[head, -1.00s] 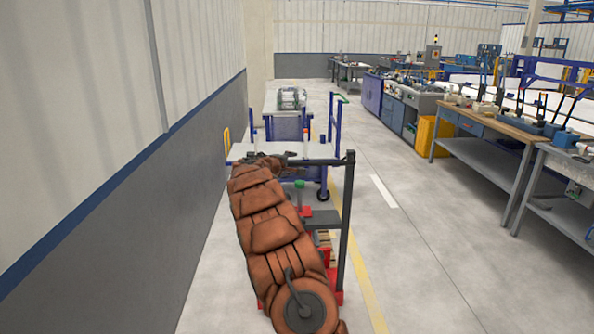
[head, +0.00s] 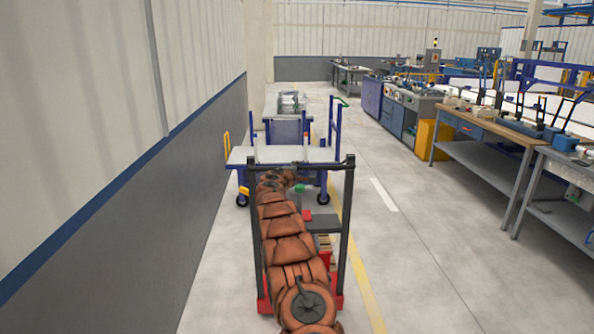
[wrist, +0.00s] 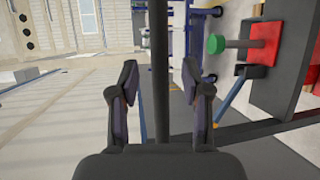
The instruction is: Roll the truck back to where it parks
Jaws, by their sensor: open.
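Just ahead of me stands a black upright frame (head: 346,215) with a top crossbar and a red base (head: 337,300). Beyond it is a blue wheeled platform truck (head: 240,165) with a pale deck, blue posts and a yellow handle, parallel to the wall. I cannot tell for sure which one the task calls the truck. My gripper (head: 292,178) is at the crossbar, partly hidden by my arm. In the wrist view my gripper (wrist: 160,105) is open, and a dark bar (wrist: 160,60) lies in line between its fingers; whether they touch it is unclear.
The grey-white wall (head: 150,200) runs along the left. Workbenches (head: 500,130) line the right. The floor (head: 420,260) between is clear, with a yellow line on it.

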